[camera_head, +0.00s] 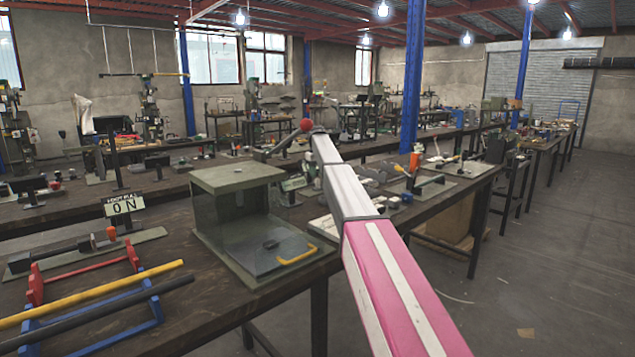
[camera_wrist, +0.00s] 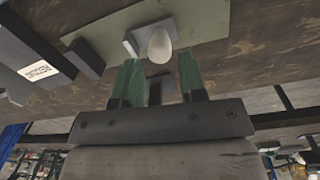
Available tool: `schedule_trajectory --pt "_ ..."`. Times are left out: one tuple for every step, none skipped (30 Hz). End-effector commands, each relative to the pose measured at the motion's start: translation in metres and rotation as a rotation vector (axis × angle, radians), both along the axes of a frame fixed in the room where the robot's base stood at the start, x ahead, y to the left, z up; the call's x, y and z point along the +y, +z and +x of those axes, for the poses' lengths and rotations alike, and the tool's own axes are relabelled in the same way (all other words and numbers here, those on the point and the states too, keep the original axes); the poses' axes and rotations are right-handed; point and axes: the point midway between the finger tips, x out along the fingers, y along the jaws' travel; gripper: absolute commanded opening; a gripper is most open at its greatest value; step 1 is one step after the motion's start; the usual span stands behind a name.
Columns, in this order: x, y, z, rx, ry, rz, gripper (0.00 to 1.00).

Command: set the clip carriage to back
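In the wrist view a white egg-shaped knob (camera_wrist: 160,44) stands on a small grey block (camera_wrist: 140,40), in front of a grey-green plate (camera_wrist: 175,14). This may be the clip carriage; I cannot tell its position along any track. My gripper (camera_wrist: 160,78) has two green fingers spread apart, with the knob just beyond the gap between their tips. Nothing is clearly held. In the head view my pink and white arm reaches over the bench and hides what lies behind it; the gripper itself is not visible there.
A dark bar with a white label (camera_wrist: 40,71) lies at the left of the wrist view.

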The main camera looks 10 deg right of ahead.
Motion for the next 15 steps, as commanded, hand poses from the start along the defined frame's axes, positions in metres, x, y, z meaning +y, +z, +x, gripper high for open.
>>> schedule_trajectory --pt "0.0 -0.01 -0.001 0.001 0.0 0.0 0.38" --pt "0.0 -0.015 -0.001 0.0 0.0 0.0 0.38" --pt "-0.001 -0.021 0.0 0.0 0.0 0.0 0.38" --pt "-0.001 -0.025 0.0 0.0 -0.001 0.0 0.38" --pt "-0.001 -0.029 0.0 0.0 -0.001 0.0 0.38" --pt "-0.001 -0.034 0.0 0.0 -0.001 0.0 0.38" --pt "-0.001 -0.036 0.0 0.0 -0.001 0.0 0.38" --pt "-0.001 -0.038 0.0 0.0 -0.001 0.0 0.38" --pt "-0.001 -0.04 0.0 -0.001 -0.001 0.0 0.38" --pt "-0.001 -0.041 0.001 -0.001 -0.001 0.0 0.38" --pt "-0.001 -0.042 0.001 -0.001 -0.001 0.0 0.38" --pt "-0.001 -0.042 0.001 -0.001 -0.001 0.0 0.38" --pt "-0.001 -0.042 0.001 -0.002 -0.001 0.0 0.38" --pt "-0.001 -0.042 0.001 -0.002 -0.001 0.0 0.38" --pt "-0.001 -0.042 0.001 -0.002 -0.001 0.0 0.38"
